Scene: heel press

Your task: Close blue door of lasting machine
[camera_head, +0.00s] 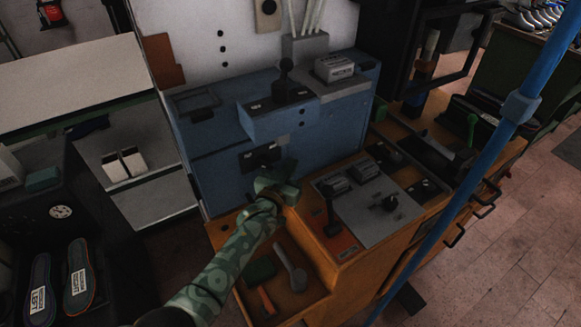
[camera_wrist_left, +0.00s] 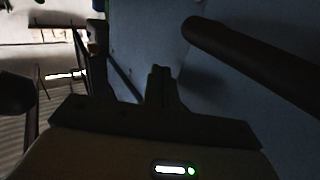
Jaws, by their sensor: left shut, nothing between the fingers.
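The lasting machine has a blue body with a blue front panel (camera_head: 222,172), which looks like the door; I cannot tell whether it is fully closed. A dark fitting (camera_head: 258,157) sits on that panel. My left arm reaches up from the bottom, and my left gripper (camera_head: 280,182) is in front of the panel's lower part. In the left wrist view its fingers (camera_wrist_left: 162,74) are shut and empty before a blue surface (camera_wrist_left: 225,80). A dark rounded bar (camera_wrist_left: 250,62) runs to the right of them, apart from the fingertips. Contact with the panel cannot be told. My right gripper is not in view.
An orange-brown bench (camera_head: 330,262) with a grey control plate (camera_head: 365,205), levers and a tool tray is right of and below my arm. A blue pole (camera_head: 455,195) crosses the right side. Grey shelving (camera_head: 150,200) stands left.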

